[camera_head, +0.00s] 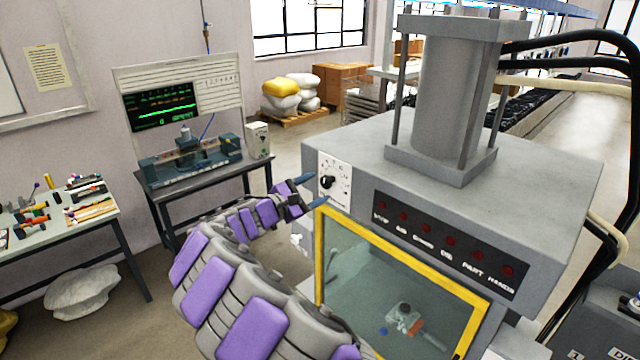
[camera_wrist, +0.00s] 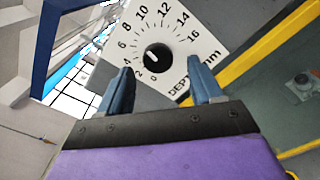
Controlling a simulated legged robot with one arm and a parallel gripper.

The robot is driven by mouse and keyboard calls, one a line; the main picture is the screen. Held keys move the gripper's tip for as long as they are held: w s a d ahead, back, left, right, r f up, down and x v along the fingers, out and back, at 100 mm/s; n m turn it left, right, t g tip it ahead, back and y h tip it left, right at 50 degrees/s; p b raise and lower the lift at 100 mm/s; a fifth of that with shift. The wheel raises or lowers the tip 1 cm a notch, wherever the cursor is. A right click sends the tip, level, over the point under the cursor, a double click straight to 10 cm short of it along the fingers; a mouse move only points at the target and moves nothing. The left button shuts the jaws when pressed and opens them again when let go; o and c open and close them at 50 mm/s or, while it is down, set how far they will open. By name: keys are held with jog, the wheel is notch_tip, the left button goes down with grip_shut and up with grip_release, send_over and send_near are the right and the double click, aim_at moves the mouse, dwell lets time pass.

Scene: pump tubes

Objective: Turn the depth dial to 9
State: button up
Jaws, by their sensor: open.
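The depth dial is a round black knob (camera_wrist: 157,57) on a white plate (camera_wrist: 205,52) marked from 0 to 16 with "DEPTH mm". In the head view, the knob (camera_head: 327,182) sits on the upper left of the grey machine's front. A small light mark shows on the knob, but I cannot read its setting surely. My gripper (camera_wrist: 162,78) is open and empty, its two blue fingers pointing at the plate, one on either side of the knob's line. In the head view my gripper (camera_head: 319,191) is just in front of the dial; contact cannot be told.
Below the dial is a yellow-framed window (camera_head: 400,235) with parts behind it. A dark panel of red buttons (camera_head: 450,240) lies to the dial's right. A bench with a test device (camera_head: 190,155) stands at the back left, and a tool table (camera_head: 60,215) at far left.

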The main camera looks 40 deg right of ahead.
jog(key=shift+w+d+r, duration=0.1)
jog(key=shift+w+d, duration=0.05)
jog(key=shift+d, duration=0.8)
jog(key=shift+d, duration=0.25)
jog(key=c, duration=1)
jog(key=shift+c, duration=0.2)
